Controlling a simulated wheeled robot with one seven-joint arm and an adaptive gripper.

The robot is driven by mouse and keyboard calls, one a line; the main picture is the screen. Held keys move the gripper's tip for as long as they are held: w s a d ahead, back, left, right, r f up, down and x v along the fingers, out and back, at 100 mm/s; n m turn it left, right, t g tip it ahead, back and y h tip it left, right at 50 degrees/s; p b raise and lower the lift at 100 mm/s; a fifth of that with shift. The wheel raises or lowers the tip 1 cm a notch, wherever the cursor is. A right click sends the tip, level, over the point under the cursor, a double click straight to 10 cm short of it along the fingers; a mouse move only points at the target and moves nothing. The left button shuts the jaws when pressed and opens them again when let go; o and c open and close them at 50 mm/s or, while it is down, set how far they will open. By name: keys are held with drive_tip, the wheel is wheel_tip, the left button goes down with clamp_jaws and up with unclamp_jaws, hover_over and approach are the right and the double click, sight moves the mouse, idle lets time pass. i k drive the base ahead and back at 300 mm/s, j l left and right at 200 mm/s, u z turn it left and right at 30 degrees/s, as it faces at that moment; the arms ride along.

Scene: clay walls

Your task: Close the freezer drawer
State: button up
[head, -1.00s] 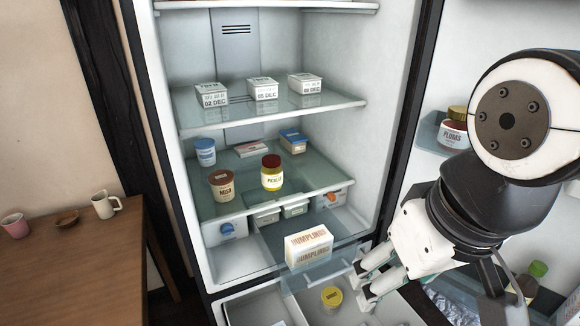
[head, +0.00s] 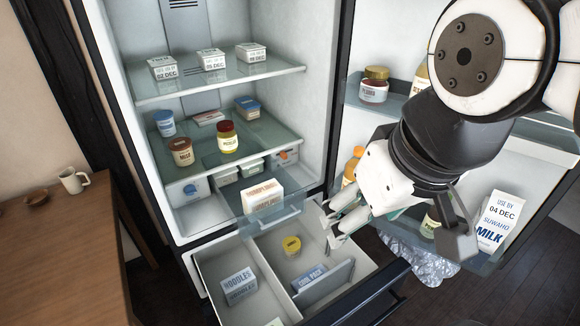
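The freezer drawer (head: 211,279) is pulled out at the bottom of the fridge. It is a white bin with a divider and a dark front (head: 365,292) that carries a bar handle. My gripper (head: 328,228) is above the drawer's right rear side, by the open fridge door. Its fingers look spread, with nothing between them. Whether a finger touches the drawer rim cannot be told.
A dumplings box (head: 263,197) sits in a clear upper drawer, partly slid out. The open door (head: 400,105) at right holds jars and a milk carton (head: 496,222). A crumpled clear bag (head: 425,262) lies on the floor. A wooden table (head: 60,245) stands left.

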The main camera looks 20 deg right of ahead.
sight(367, 299)
drive_tip(key=k+l, duration=0.15)
drive_tip(key=k, duration=0.2)
drive_tip(key=k+j+z, duration=0.1)
drive_tip(key=j+z, duration=0.15)
drive_tip(key=j, duration=1.45)
